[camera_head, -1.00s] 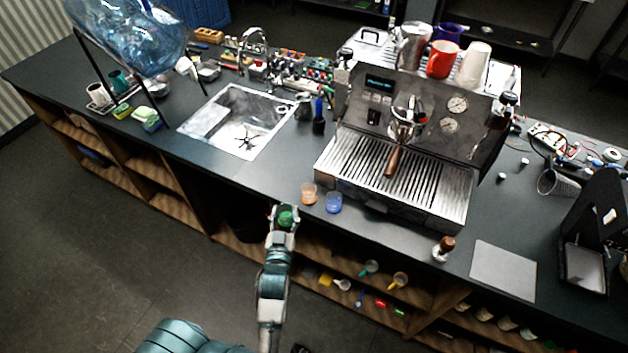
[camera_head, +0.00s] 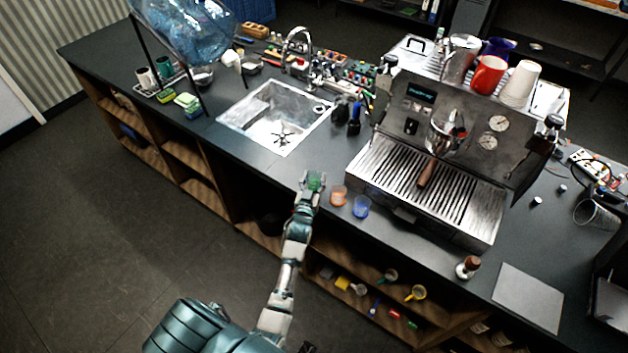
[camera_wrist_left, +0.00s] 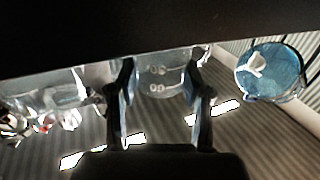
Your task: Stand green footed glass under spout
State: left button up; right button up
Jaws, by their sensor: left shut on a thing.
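My left gripper (camera_head: 312,180) is shut on the small green glass (camera_head: 316,183), at the counter's front edge, left of the coffee machine. In the left wrist view the two fingers (camera_wrist_left: 158,100) stand on either side of a clear glass with faint markings (camera_wrist_left: 157,82). Its foot cannot be made out. The coffee machine (camera_head: 398,162) has a slatted drip tray (camera_head: 440,203) and a portafilter with a wooden handle (camera_head: 427,172) at its front. The spout itself is hard to make out. My right gripper is not in view.
An orange glass (camera_head: 338,196) and a blue glass (camera_head: 361,207) stand between my left gripper and the machine. A small brown-topped bottle (camera_head: 467,267) and a grey mat (camera_head: 528,297) are at the right. A sink (camera_head: 278,118) lies behind left.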

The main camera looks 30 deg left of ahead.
pick_arm(q)
jog(key=shift+f, duration=0.25)
jog(key=o, duration=1.2)
jog(key=shift+f, duration=0.1)
